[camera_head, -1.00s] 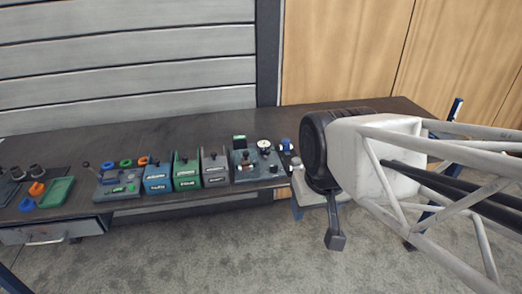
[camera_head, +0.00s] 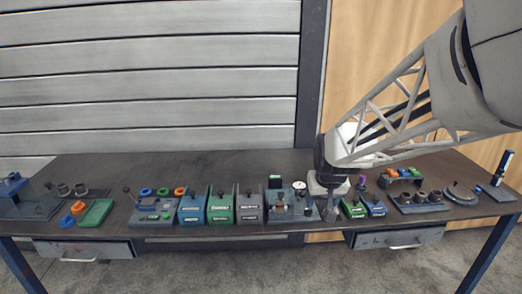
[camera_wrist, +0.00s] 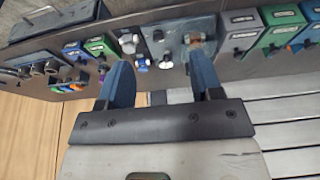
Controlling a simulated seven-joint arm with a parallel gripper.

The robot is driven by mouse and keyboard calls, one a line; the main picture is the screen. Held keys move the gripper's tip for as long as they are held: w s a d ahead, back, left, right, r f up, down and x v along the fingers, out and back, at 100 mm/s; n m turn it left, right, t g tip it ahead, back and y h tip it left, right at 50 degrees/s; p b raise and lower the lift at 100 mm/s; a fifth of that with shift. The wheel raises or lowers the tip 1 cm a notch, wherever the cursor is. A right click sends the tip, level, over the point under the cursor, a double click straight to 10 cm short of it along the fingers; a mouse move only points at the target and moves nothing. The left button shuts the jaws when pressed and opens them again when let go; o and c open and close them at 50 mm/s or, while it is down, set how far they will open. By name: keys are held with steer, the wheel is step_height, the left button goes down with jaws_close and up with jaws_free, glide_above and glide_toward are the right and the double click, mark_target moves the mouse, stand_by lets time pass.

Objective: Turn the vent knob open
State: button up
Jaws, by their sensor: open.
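A grey-blue fixture plate (camera_head: 291,205) with a white round gauge (camera_head: 299,186) stands mid-bench in the head view. I cannot tell for sure which part is the vent knob. My gripper (camera_wrist: 160,60) is open and empty, its two blue fingers spread apart. In the head view it is just right of the plate, and my arm hides part of the bench behind it.
A grey box (camera_head: 249,208), a green box (camera_head: 220,208) and a blue box (camera_head: 192,208) stand close left of the plate. Small green and blue boxes (camera_head: 364,207) stand to the right. The bench top (camera_head: 120,168) behind the row is clear.

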glide_toward(308, 211)
steer(key=shift+w+d+f+t, duration=0.15)
steer(key=shift+w+f+t, duration=0.15)
steer(key=shift+f+t, duration=0.1)
steer(key=shift+f, duration=0.1)
steer(key=shift+x, duration=3.8)
steer(key=c, duration=0.9)
